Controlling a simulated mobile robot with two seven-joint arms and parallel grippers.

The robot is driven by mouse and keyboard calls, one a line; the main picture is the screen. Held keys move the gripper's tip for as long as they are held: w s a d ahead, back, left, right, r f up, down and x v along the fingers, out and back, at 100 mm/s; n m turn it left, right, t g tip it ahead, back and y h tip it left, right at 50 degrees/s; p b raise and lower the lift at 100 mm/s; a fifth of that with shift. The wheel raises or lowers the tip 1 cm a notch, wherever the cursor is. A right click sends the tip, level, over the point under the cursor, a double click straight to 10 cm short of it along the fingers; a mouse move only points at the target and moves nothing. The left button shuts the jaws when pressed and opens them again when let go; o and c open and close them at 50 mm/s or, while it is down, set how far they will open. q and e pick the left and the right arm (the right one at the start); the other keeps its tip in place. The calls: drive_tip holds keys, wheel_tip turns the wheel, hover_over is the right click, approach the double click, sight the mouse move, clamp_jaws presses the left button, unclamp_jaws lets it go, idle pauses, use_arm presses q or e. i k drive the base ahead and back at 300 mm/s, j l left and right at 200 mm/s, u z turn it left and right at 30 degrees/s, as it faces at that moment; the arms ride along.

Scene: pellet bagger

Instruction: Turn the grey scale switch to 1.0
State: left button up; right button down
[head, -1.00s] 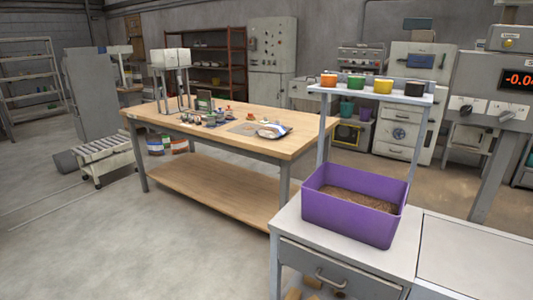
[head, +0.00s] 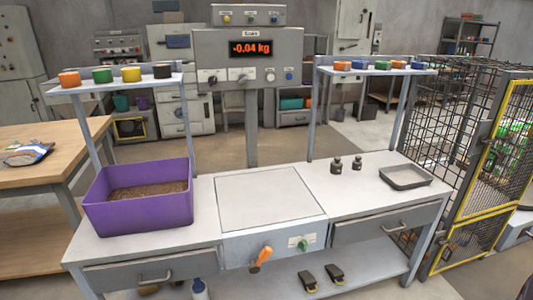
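The scale's grey control panel (head: 215,50) stands on a post behind the bench, and its red display (head: 251,48) reads -0.04 kg. Below the display are two rotary switches on white plates, a left switch (head: 212,77) and a right switch (head: 242,76). Their labels and exact pointer positions are too small to read, so I cannot tell which one is the grey scale switch. Neither of my grippers is in view.
A purple bin (head: 140,213) of pellets stands left of the flat scale plate (head: 268,203). An orange lever (head: 261,259) and a green knob (head: 303,245) are on the bench front. Two dark weights and a grey tray (head: 405,177) are on the right.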

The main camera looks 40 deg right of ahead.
sight(242, 78)
drive_tip(key=z, duration=1.05)
